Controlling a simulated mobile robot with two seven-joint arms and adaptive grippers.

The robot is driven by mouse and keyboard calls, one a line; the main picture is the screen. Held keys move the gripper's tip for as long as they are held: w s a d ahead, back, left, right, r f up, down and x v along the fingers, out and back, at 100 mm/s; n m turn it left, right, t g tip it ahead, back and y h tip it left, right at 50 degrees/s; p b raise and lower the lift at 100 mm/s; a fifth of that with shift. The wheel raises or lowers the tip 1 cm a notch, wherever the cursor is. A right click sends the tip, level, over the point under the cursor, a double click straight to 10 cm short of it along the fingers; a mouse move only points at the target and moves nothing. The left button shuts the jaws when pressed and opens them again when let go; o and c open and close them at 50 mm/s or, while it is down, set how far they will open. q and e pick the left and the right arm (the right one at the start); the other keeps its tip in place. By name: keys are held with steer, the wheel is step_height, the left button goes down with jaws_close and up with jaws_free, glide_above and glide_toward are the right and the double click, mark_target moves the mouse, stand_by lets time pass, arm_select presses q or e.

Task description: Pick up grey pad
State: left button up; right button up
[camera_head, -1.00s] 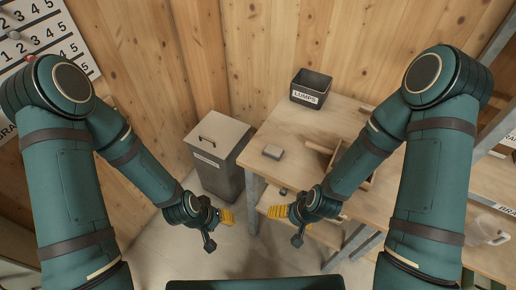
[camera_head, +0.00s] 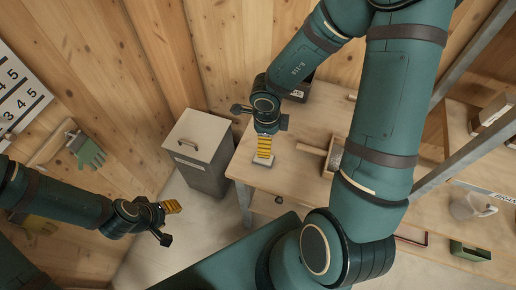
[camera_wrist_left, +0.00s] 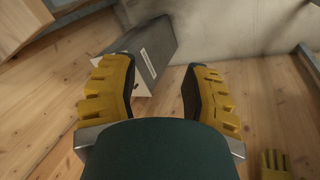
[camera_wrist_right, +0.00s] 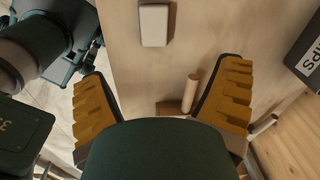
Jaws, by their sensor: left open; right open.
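The grey pad (camera_head: 240,166) is a small flat block with rounded corners, lying on the wooden table near its left edge. It also shows in the right wrist view (camera_wrist_right: 154,26), ahead of the fingers and roughly between their lines, apart from them. My right gripper (camera_head: 264,157) is open and empty, over the table next to the pad; in the head view its fingers partly overlap the pad's right side. My left gripper (camera_head: 173,207) is open and empty, off to the left, away from the table. Its spread fingers show in the left wrist view (camera_wrist_left: 156,80).
A lidded grey bin (camera_head: 197,145) stands left of the table (camera_head: 295,178). A wooden tool or holder (camera_head: 331,158) lies right of the pad. A white jug (camera_head: 470,207) is far right. Gloves (camera_head: 86,151) hang on the wall.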

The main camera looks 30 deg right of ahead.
steer(key=r+m, duration=0.1)
steer(key=m, duration=0.1)
steer(key=b, duration=0.4)
glide_above(267, 163)
steer(key=w, duration=0.3)
steer(key=shift+y, duration=0.3)
steer(key=f, duration=0.7)
steer(key=shift+s+d+f, duration=0.1)
steer(key=shift+s+d, duration=0.05)
steer(key=shift+s, duration=0.05)
steer(key=shift+f+b, duration=0.4)
steer(key=shift+f, duration=0.2)
steer(key=f+b, duration=0.2)
steer(key=f, duration=0.1)
steer(key=f+b, duration=0.1)
steer(key=shift+a+f, duration=0.15)
steer(key=shift+a, duration=0.15)
steer(key=shift+f+b, duration=0.45)
arm_select(q)
step_height(267, 163, down, 8)
steer(key=s, duration=0.1)
steer(key=shift+d+f+g, duration=0.25)
steer(key=shift+g, duration=0.05)
arm_select(e)
steer(key=shift+r, duration=0.1)
steer(key=c, duration=1.2)
